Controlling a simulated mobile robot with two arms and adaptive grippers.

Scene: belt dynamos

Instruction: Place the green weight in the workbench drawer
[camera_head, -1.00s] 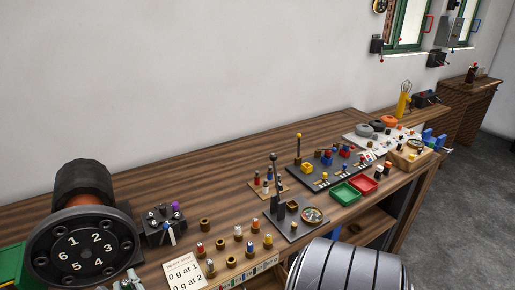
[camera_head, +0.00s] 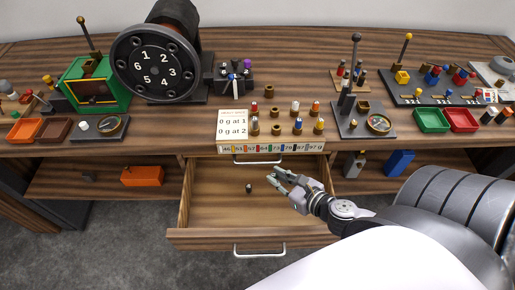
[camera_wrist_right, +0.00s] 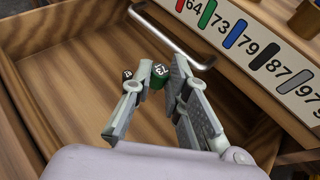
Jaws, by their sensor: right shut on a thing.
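The green weight (camera_wrist_right: 160,76) is a small dark green cylinder with a white number on top. In the right wrist view it sits between the fingertips of my right gripper (camera_wrist_right: 163,72), which is shut on it. In the head view my right gripper (camera_head: 277,177) is over the open workbench drawer (camera_head: 215,205), inside its outline. The weight is not clear there. Another small dark weight (camera_head: 249,188) stands on the drawer floor, left of the gripper; it also shows in the right wrist view (camera_wrist_right: 127,75). My left gripper is not in view.
The drawer front (camera_head: 250,238) has a metal handle. Above the drawer, the bench edge carries a numbered colour strip (camera_head: 270,148), a card (camera_head: 232,124) and several weights and brown cups. Most of the drawer floor is clear.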

